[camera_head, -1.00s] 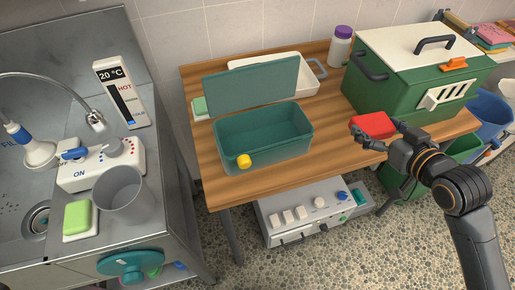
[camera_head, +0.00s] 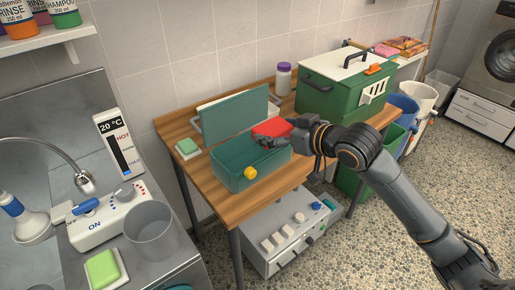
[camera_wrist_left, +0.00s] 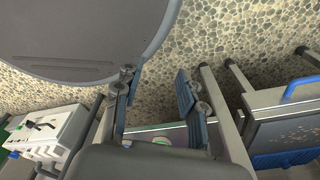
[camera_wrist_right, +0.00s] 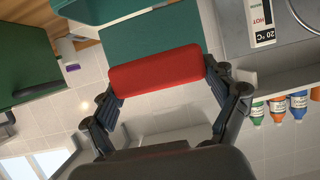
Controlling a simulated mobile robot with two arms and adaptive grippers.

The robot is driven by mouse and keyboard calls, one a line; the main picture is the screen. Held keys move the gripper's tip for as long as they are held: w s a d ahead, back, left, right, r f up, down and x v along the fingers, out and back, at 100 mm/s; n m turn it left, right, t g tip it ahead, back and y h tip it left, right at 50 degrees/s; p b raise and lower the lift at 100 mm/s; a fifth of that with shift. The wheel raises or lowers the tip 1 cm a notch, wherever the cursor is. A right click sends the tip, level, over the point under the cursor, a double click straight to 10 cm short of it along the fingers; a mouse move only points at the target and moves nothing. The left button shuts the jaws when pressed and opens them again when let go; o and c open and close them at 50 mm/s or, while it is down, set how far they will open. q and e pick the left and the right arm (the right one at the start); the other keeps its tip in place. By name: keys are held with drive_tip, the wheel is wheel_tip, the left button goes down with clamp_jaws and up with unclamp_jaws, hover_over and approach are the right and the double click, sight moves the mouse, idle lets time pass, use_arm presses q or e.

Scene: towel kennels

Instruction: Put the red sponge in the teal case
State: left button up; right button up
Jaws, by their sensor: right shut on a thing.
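The teal case (camera_head: 232,174) stands on the wooden table with its lid (camera_head: 236,118) raised at the back and a yellow knob (camera_head: 250,173) on its front. My right gripper (camera_head: 276,136) is shut on the red sponge (camera_head: 271,128), which appears at the case's back right, about over its rim; the exact height is hard to tell. The sponge also shows between the fingers in the right wrist view (camera_wrist_right: 156,70), with teal behind it. My left gripper (camera_wrist_left: 157,88) is open and empty in the left wrist view, with floor beyond it.
A green box with a white lid (camera_head: 335,90) and a white bottle (camera_head: 284,79) stand at the table's back right. A green soap (camera_head: 187,147) lies left of the case. A grey cup (camera_head: 150,233) stands on the sink counter at left.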

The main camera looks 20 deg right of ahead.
sight(269, 127)
drive_tip(key=w, duration=0.1)
drive_tip(key=w+f, duration=0.1)
drive_tip(key=w, duration=0.1)
drive_tip(key=w+f, duration=0.1)
drive_tip(key=shift+w+a+f+p, duration=0.1)
drive_tip(key=shift+w+a+p, duration=0.1)
drive_tip(key=shift+w+p, duration=0.1)
use_arm(q)
drive_tip(key=shift+s+a+r+p, duration=0.25)
drive_tip(key=shift+s+r+p, duration=0.1)
drive_tip(key=shift+r, duration=0.2)
drive_tip(key=shift+s+a+r+p, duration=0.2)
drive_tip(key=shift+r+p, duration=0.15)
drive_tip(key=shift+r, duration=0.2)
use_arm(e)
drive_tip(key=w+f, duration=0.4)
drive_tip(key=f, duration=0.4)
drive_tip(key=shift+a+f, duration=0.15)
drive_tip(key=shift+f, duration=0.05)
drive_tip(key=shift+f, duration=0.1)
drive_tip(key=shift+f, duration=0.55)
drive_tip(key=o, duration=0.7)
drive_tip(key=shift+c, duration=0.2)
use_arm(q)
drive_tip(key=shift+f, duration=0.2)
use_arm(e)
drive_tip(key=shift+r, duration=0.1)
